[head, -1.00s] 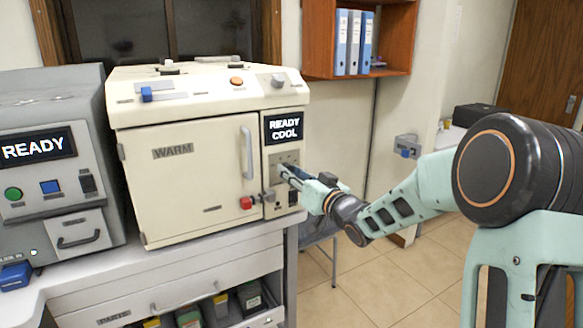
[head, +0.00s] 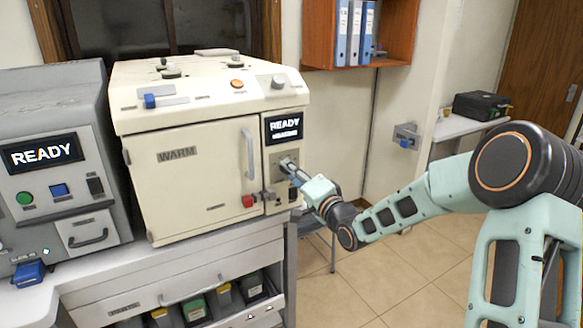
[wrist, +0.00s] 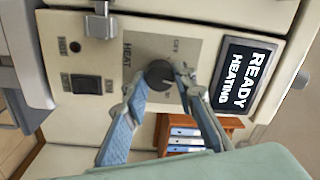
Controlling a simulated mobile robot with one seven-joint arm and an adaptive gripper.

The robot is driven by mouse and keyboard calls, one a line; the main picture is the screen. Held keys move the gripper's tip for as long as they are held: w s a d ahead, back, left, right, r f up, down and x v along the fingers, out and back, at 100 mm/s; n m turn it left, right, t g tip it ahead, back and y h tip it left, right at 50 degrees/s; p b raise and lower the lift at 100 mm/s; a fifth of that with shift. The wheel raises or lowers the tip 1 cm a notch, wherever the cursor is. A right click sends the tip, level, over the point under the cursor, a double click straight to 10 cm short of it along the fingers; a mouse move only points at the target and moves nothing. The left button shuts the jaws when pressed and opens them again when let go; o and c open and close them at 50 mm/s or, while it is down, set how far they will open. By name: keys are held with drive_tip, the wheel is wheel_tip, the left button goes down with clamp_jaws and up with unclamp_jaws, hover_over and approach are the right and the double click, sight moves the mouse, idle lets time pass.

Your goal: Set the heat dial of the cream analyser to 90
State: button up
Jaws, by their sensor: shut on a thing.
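The cream analyser (head: 190,190) stands on the bench with its door shut. Its display (head: 284,126) reads READY and a second line, which the wrist view's display (wrist: 243,77) shows as HEATING. The dark round heat dial (wrist: 159,75) sits on a grey plate marked HEAT and OFF. My gripper (wrist: 162,82) is shut on the dial, with one finger on each side of it. In the head view my gripper (head: 287,166) reaches the right-hand panel from the right and mostly hides the dial. The dial's exact setting cannot be read.
A red-ended latch (head: 250,201) juts out just left of and below my gripper. The door handle (head: 247,152) is close by on the left. In the wrist view a dark rocker switch (wrist: 86,84) sits beside the dial plate. A grey machine (head: 60,170) stands left. The floor at right is open.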

drive_tip(key=m+p, duration=0.3)
drive_tip(key=m, duration=0.8)
drive_tip(key=shift+h, duration=0.4)
drive_tip(key=shift+m, duration=0.3)
drive_tip(key=o, duration=1.2)
drive_tip(key=shift+c, duration=0.2)
drive_tip(key=v, duration=1.2)
drive_tip(key=shift+f, duration=0.2)
drive_tip(key=shift+a, duration=0.15)
